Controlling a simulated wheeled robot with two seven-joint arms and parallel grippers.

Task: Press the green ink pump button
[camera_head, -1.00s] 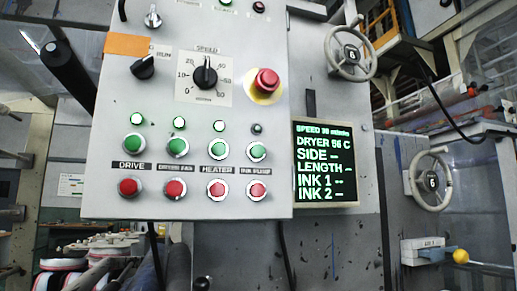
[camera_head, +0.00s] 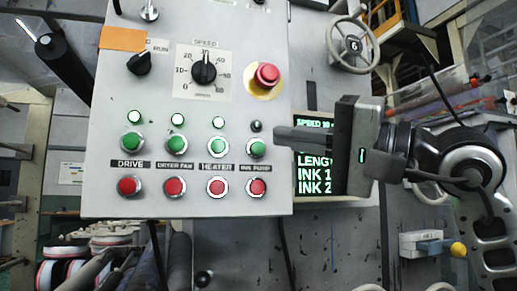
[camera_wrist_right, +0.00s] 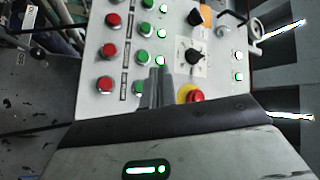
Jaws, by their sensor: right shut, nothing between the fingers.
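The green ink pump button (camera_head: 257,148) is the rightmost in the row of green buttons on the grey control panel (camera_head: 115,75). It sits above the INK PUMP label and its red button (camera_head: 257,187). My right gripper (camera_head: 280,133) is shut and empty, coming in from the right, its fingertips just right of and slightly above the green button in the head view. In the right wrist view the shut fingers (camera_wrist_right: 157,80) lie beside the green ink pump button (camera_wrist_right: 138,86), partly covering its edge. I cannot tell whether they touch. My left gripper is not in view.
A red mushroom stop button (camera_head: 267,75) sits above the gripper. A black speed knob (camera_head: 204,70) is left of it. The green-text screen (camera_head: 314,187) is partly hidden by my gripper. A number 6 handwheel (camera_head: 352,45) stands upper right. The ink pump lamp (camera_head: 257,126) looks dark.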

